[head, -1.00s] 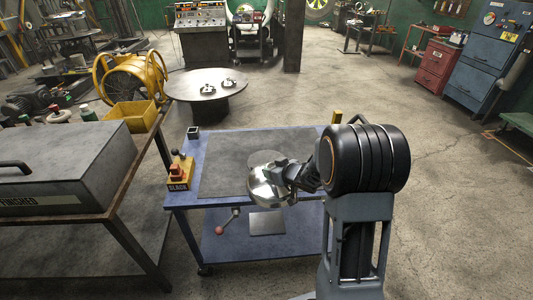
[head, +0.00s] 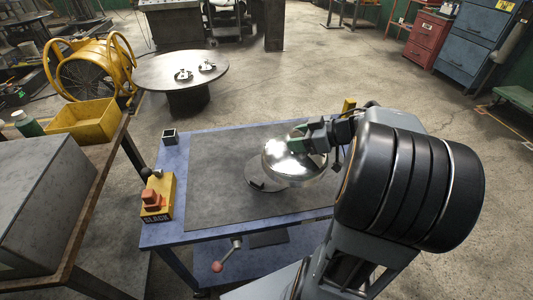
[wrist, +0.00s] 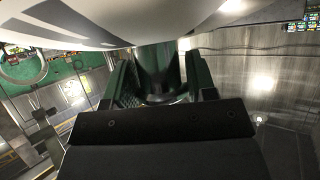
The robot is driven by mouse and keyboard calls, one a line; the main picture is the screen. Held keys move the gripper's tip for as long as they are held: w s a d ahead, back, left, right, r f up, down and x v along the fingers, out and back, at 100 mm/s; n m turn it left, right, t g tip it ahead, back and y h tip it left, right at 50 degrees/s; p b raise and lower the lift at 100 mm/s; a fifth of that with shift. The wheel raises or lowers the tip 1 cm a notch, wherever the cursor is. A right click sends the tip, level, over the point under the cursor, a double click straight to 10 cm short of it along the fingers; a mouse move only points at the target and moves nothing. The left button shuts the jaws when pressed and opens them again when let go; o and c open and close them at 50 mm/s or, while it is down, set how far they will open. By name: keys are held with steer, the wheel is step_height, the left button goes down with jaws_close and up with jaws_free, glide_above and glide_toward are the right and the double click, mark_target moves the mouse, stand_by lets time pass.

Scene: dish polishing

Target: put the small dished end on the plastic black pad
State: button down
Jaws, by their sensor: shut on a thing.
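The dished end (head: 292,168) is a shiny, mirror-like metal dome in the head view. My gripper (head: 310,142) is shut on it at its upper right, and it appears held over the mat. In the wrist view my gripper's green fingers (wrist: 162,85) close around a dark cylindrical stem, with the pale curved underside or rim of the dished end (wrist: 150,18) filling the top. The black pad seems to be the dark grey mat (head: 220,200) on the blue table. A darker round shape lies under the dome; whether it is shadow or a thing, I cannot tell.
A yellow post (head: 348,105) stands at the back edge. A grey box (head: 40,200) on a bench is at left.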

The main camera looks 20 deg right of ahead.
mark_target(281, 136)
steer(key=w+f, duration=0.1)
steer(key=w, duration=0.1)
steer(key=w+a+f, duration=0.1)
steer(key=w, duration=0.1)
steer(key=w+f, duration=0.1)
steer(key=w, duration=0.2)
steer(key=shift+w+a+f, duration=0.1)
steer(key=shift+a+f, duration=0.05)
steer(key=shift+a, duration=0.2)
steer(key=w+a+f+b, duration=0.1)
steer(key=w+f, duration=0.4)
steer(key=f, duration=0.4)
steer(key=shift+w+a+b, duration=0.15)
steer(key=shift+w+b, duration=0.1)
steer(key=shift+b, duration=0.15)
steer(key=shift+f, duration=0.3)
steer(key=shift+f, duration=0.3)
steer(key=shift+c, duration=2.2)
jaws_free()
steer(key=shift+f, duration=0.15)
